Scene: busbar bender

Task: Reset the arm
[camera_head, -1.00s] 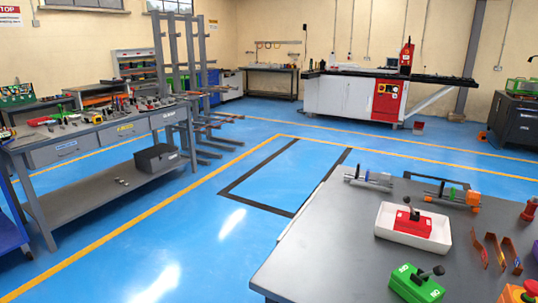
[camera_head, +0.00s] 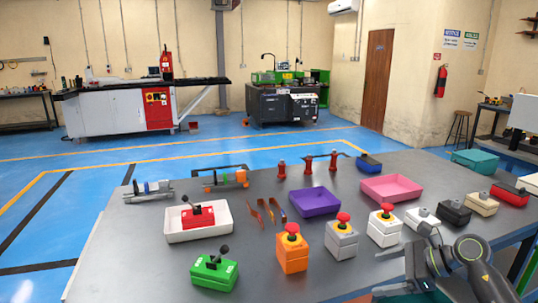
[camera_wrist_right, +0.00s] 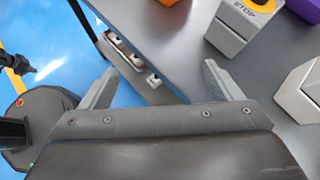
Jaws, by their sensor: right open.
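My right gripper (camera_head: 418,248) is at the lower right of the head view, near the front edge of the grey table (camera_head: 350,270). In the right wrist view its two fingers (camera_wrist_right: 158,75) are spread apart with nothing between them. The table edge and a lower shelf (camera_wrist_right: 140,70) with small pale items show beyond the fingers. My right arm (camera_head: 470,260) comes in from the lower right corner. My left gripper is not in view.

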